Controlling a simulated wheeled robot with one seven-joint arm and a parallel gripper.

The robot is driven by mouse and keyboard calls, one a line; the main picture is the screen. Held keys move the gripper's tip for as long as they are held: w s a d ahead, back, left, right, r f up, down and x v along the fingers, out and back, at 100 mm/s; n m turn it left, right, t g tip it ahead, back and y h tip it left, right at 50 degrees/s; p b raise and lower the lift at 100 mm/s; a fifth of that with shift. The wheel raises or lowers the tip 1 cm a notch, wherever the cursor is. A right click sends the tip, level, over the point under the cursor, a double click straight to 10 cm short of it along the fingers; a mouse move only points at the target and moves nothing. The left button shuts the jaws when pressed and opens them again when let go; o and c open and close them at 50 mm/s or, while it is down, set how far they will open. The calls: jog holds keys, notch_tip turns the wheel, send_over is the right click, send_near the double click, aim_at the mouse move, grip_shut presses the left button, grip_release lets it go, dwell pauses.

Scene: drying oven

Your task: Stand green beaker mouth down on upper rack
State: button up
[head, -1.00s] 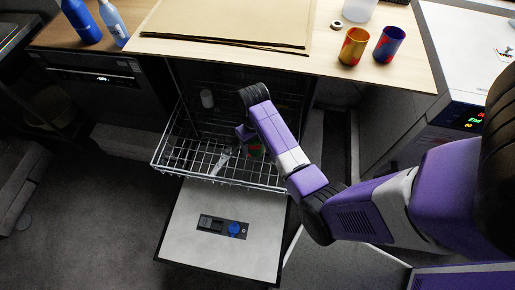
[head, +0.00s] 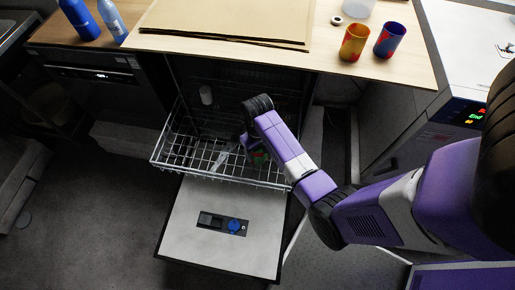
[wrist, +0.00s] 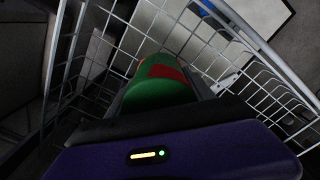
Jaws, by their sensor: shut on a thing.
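The green beaker (wrist: 160,88), with a red patch, is between the jaws of my gripper (wrist: 162,80) in the wrist view. My gripper is shut on it. The upper rack (head: 220,178) is a wire basket pulled out above the open door. The beaker is over or within the right part of this rack; I cannot tell whether it touches the wires. Its mouth is hidden.
On the counter (head: 420,75) are a yellow-red cup (head: 354,43), a blue-red cup (head: 389,40) and a brown board (head: 230,20). The rack's left part looks free.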

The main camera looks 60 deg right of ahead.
jog(key=shift+f+b, duration=0.95)
jog(key=shift+f, duration=1.1)
jog(key=shift+f, duration=0.35)
jog(key=o, duration=1.5)
jog(key=shift+o, duration=0.2)
notch_tip(320, 180, up, 8)
jog(key=shift+w+d+f, duration=0.1)
jog(key=shift+w, duration=0.05)
